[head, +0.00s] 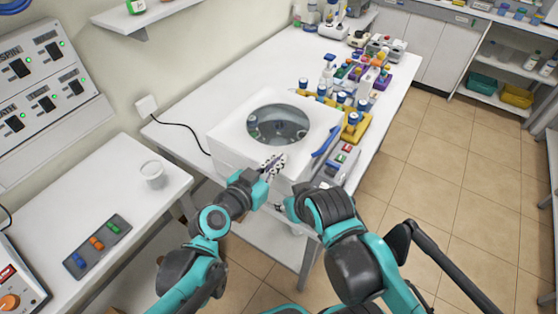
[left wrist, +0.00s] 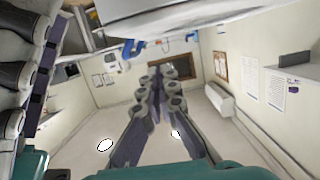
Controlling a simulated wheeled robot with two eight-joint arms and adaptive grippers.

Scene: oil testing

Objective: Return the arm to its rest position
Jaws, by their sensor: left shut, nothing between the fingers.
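My left gripper (head: 272,166) is at the front of a white box-shaped machine (head: 225,138) with a round opening in its top. Its fingers are together with nothing between them; they also show together in the left wrist view (left wrist: 162,78). Whether the fingers touch the machine's front, I cannot tell. My right arm comes in from the lower right, and its hand is beside the left gripper, low in front of the machine. The right hand's fingers are mostly hidden in the head view. Grey finger links at the left edge of the left wrist view look like the right gripper's.
The machine stands on a white table (head: 245,83). Yellow racks with bottles (head: 350,128) and a grey button box (head: 343,160) are to its right. A side table at left holds a white cup (head: 152,174) and a button panel (head: 97,245). Tiled floor (head: 450,180) is clear at right.

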